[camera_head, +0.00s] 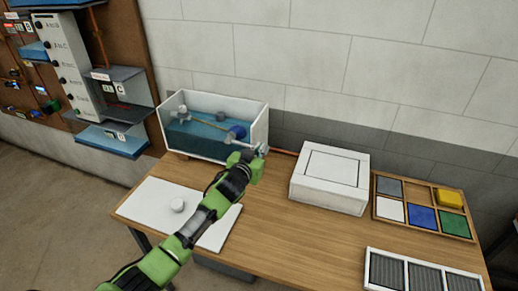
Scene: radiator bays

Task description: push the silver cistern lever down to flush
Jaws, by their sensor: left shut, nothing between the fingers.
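The cistern (262,128) is a white open-topped box with blue water, standing at the back left of the wooden table. Inside it are a rod, a blue float (237,132) and small grey parts. A small silver piece, seemingly the lever (262,149), shows at the cistern's front right corner, partly hidden by my gripper. My left gripper (246,157) is shut and empty, right beside this piece at the cistern's front. I cannot tell whether they touch. My right gripper is not in view.
A white lidded box (330,203) stands right of the cistern, with a copper pipe between. A sectioned tray (457,233) with coloured pads and a grey slatted panel (385,271) lie right. A white board (150,204) with a knob lies under my arm. The table's middle is clear.

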